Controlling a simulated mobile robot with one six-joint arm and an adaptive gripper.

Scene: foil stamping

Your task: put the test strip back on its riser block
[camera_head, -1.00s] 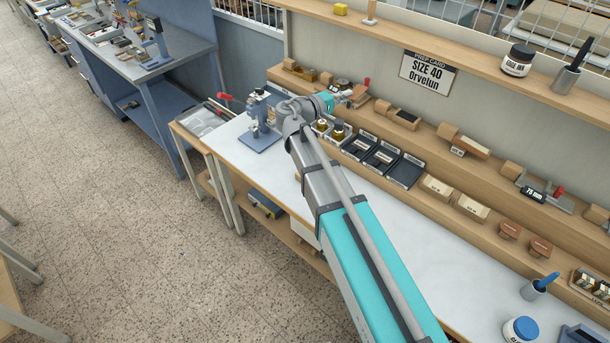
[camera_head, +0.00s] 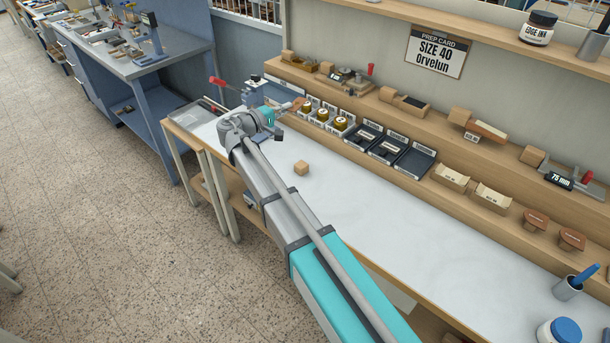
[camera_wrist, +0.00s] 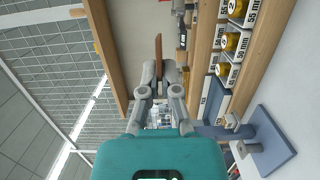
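My gripper (camera_wrist: 158,82) is shut on a thin brown strip (camera_wrist: 158,52), which sticks out beyond the fingertips; I take it to be the test strip. In the head view my gripper (camera_head: 283,110) is raised over the far left of the white bench, and the strip's brown end (camera_head: 297,103) shows near the shelf with the jars. A small wooden block (camera_head: 301,168) stands alone on the bench, nothing on it, to the right of and below the gripper in the picture. I cannot tell whether it is the riser block; similar wooden blocks (camera_head: 460,116) stand on the shelf.
A blue-grey press (camera_wrist: 267,138) stands beside the gripper. Labelled jars (camera_head: 340,123), black trays (camera_head: 415,160) and card boxes (camera_head: 450,177) line the lower shelf. A red-handled clamp fixture (camera_head: 350,80) is on the step above. The white bench (camera_head: 370,205) is largely clear.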

